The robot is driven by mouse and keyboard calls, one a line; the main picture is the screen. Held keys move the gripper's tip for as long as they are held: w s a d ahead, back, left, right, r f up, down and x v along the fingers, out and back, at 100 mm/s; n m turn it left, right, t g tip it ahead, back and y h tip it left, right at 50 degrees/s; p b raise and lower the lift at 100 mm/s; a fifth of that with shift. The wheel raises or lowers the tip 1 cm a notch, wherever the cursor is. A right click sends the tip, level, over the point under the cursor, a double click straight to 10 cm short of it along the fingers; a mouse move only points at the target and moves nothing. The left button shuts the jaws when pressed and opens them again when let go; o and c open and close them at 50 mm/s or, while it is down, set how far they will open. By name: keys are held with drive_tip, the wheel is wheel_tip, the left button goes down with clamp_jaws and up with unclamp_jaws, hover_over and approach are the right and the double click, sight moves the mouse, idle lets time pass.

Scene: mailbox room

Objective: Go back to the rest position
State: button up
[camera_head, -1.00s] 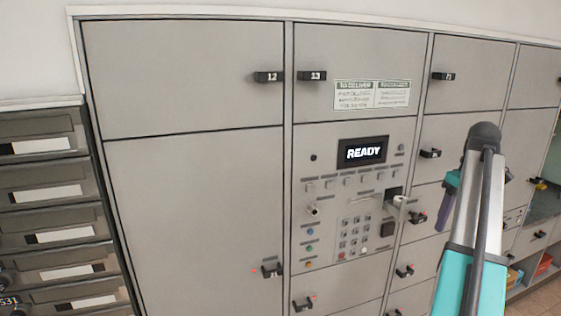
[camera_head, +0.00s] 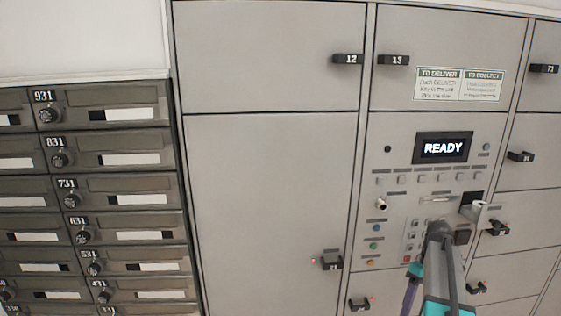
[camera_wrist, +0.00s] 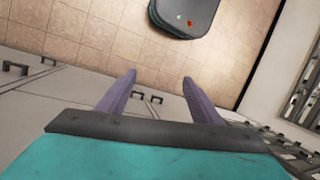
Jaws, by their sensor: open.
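My gripper (camera_wrist: 158,88) shows in the wrist view with its two purple fingers spread apart and nothing between them. In the head view my arm rises from the bottom right, in front of the keypad area of the control panel, and a purple finger (camera_head: 410,292) shows beside it. The panel's display (camera_head: 443,148) reads READY. The wrist camera looks past the fingers toward the tiled floor (camera_wrist: 110,40).
Grey locker doors (camera_head: 270,190) fill the middle and right. A bank of dark numbered mailboxes (camera_head: 110,185) stands at the left. A dark rounded object (camera_wrist: 185,15) is on the floor side of the wrist view. Small handles stick out from the doors.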

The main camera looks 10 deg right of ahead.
drive_tip(key=s+a+f+n+g+b, duration=0.15)
drive_tip(key=s+a+f, duration=0.35)
drive_tip(key=a+f, duration=0.75)
drive_tip(key=s+a+f+g+b, duration=0.2)
drive_tip(key=s+a+f, duration=0.2)
drive_tip(key=a+f, duration=0.8)
drive_tip(key=s+a+f+m+h+b, duration=0.1)
drive_tip(key=s+a+f+m, duration=0.1)
drive_tip(key=s+f, duration=0.8)
drive_tip(key=s+a+f+m+h+b, duration=0.2)
drive_tip(key=s+a+f, duration=0.2)
drive_tip(key=s+f, duration=0.6)
drive_tip(key=shift+a+f+t, duration=0.15)
drive_tip(key=shift+f+t, duration=0.2)
drive_tip(key=shift+f, duration=0.1)
